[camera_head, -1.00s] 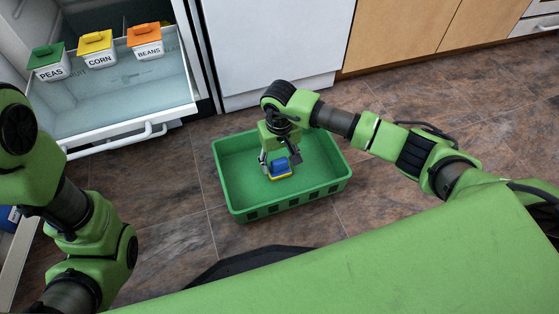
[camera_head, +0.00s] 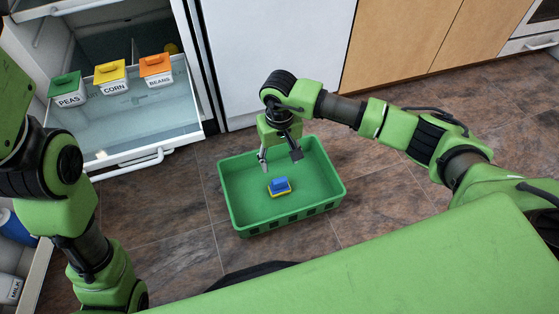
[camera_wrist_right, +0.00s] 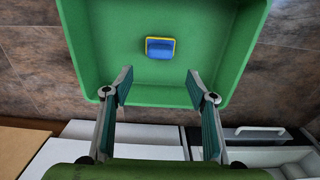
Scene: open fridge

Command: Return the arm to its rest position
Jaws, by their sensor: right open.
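My right gripper (camera_head: 280,155) is open and empty above the back part of the green crate (camera_head: 236,213). In the right wrist view its two fingers (camera_wrist_right: 160,88) are spread apart with nothing between them. A small blue and yellow item (camera_head: 279,186) lies on the crate floor, below and apart from the fingers. The item also shows in the right wrist view (camera_wrist_right: 160,48). My left arm comes in at the left edge of the head view, but its gripper is not visible.
An open fridge drawer (camera_head: 130,165) at the upper left holds tubs labelled PEAS (camera_head: 66,90), CORN (camera_head: 112,77) and BEANS (camera_head: 156,69). A white fridge front (camera_head: 275,60) and wooden cabinets (camera_head: 400,40) stand behind the crate. Brown tiled floor surrounds the crate.

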